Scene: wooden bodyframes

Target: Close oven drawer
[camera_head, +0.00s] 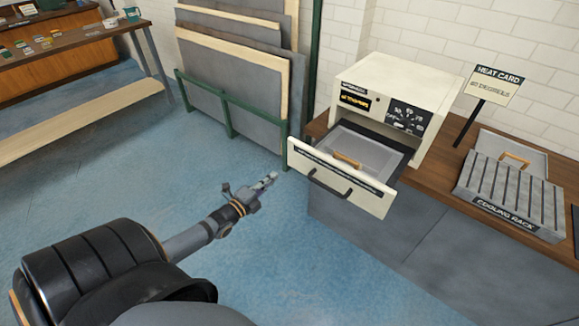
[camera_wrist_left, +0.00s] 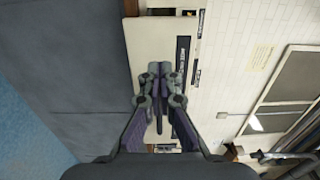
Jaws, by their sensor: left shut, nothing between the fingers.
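The cream oven (camera_head: 395,98) stands on the wooden counter against the tiled wall. Its drawer (camera_head: 372,195) is pulled out toward me, with a dark handle (camera_head: 330,184) on the cream front. A small wooden piece (camera_head: 347,160) lies on the grey tray inside the drawer. My left gripper (camera_head: 268,180) is shut and empty, in the air left of the drawer front and apart from it. In the left wrist view my left gripper (camera_wrist_left: 159,70) points at a cream panel (camera_wrist_left: 155,45), likely part of the oven. My right gripper is not in view.
A cooling rack (camera_head: 512,190) and a heat card sign (camera_head: 494,85) stand on the counter right of the oven. Large panels in a green rack (camera_head: 228,115) lean on the wall left of the drawer. Blue floor (camera_head: 120,165) lies open around my left arm.

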